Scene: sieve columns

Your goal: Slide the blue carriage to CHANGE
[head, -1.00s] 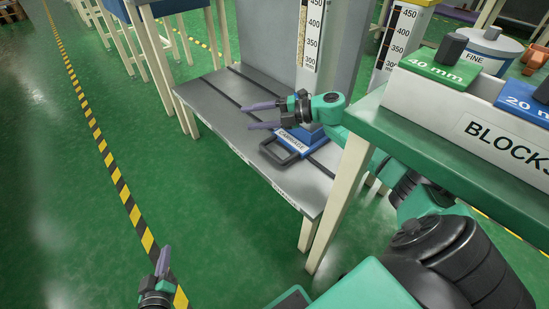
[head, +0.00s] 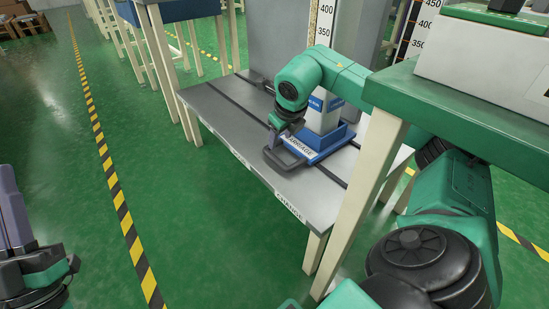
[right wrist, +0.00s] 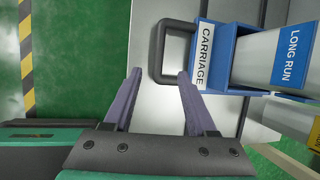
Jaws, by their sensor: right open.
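The blue carriage (head: 340,137) stands upright on the grey bench, around the foot of a white column marked LONG RUN (right wrist: 288,56). Its white CARRIAGE label faces the bench's front edge, and a dark loop handle (head: 284,161) sticks out from that side. The word CHANGE (head: 290,207) is on the bench's front edge, towards the right end. My right gripper (right wrist: 157,74) is open, its two purple fingers by the outer corner of the handle; whether they touch it I cannot tell. My left gripper (head: 14,205) is at the left edge, partly cut off, away from the bench.
The grey bench (head: 225,110) has dark slots along its top. A green-topped table (head: 440,105) with a white block holder (head: 480,60) stands at the right, over part of my right arm. Green floor with a yellow-black stripe (head: 110,178) is clear at the left.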

